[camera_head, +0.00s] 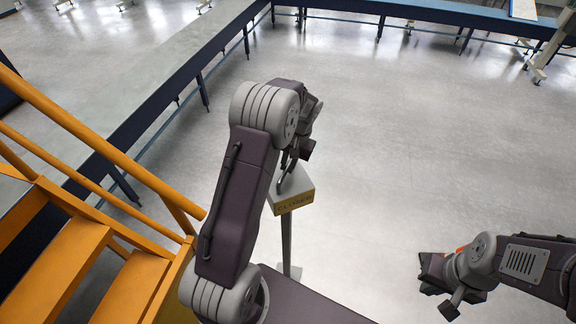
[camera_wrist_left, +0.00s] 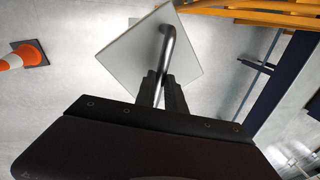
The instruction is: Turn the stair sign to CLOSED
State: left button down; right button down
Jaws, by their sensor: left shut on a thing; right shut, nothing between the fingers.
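The stair sign (camera_head: 305,185) is a pale square plate with a yellow edge, on a thin grey post (camera_head: 286,240) beside the orange stairs. The word CLOSED shows on its near edge in the head view. In the left wrist view the fingers (camera_wrist_left: 162,82) close around the handle (camera_wrist_left: 166,48), which stands on the plate (camera_wrist_left: 130,52). My left arm hides part of the sign in the head view. My right gripper (camera_head: 430,274) is shut and empty at the lower right, away from the sign.
Orange stairs with a handrail (camera_head: 120,160) stand at the left, close to my left arm. A long dark-sided bench (camera_head: 190,75) runs behind. An orange and white cone (camera_wrist_left: 22,57) shows in the left wrist view. The middle floor (camera_head: 400,140) is clear.

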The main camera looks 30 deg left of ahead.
aim_at(291, 175)
pick_arm(q)
jog(key=n+g, duration=0.1)
jog(key=n, duration=0.4)
jog(key=shift+w+a+n, duration=0.1)
jog(key=shift+a+n, duration=0.05)
jog(key=shift+n, duration=0.15)
jog(key=shift+a+n+g+h+p, duration=0.15)
jog(key=shift+n+h+p, duration=0.15)
jog(key=shift+n, duration=0.85)
jog(key=shift+n+g+h+p, duration=0.15)
jog(key=shift+n+h+p, duration=0.1)
jog(key=shift+n, duration=0.9)
jog(key=c, duration=1.4)
grip_release()
jog(key=shift+w+r, duration=0.15)
jog(key=shift+r, duration=0.1)
notch_tip(291, 175, up, 8)
jog(key=w+b, duration=0.1)
jog(key=b, duration=0.1)
jog(key=shift+w+d+r, duration=0.15)
jog(key=shift+d, duration=0.25)
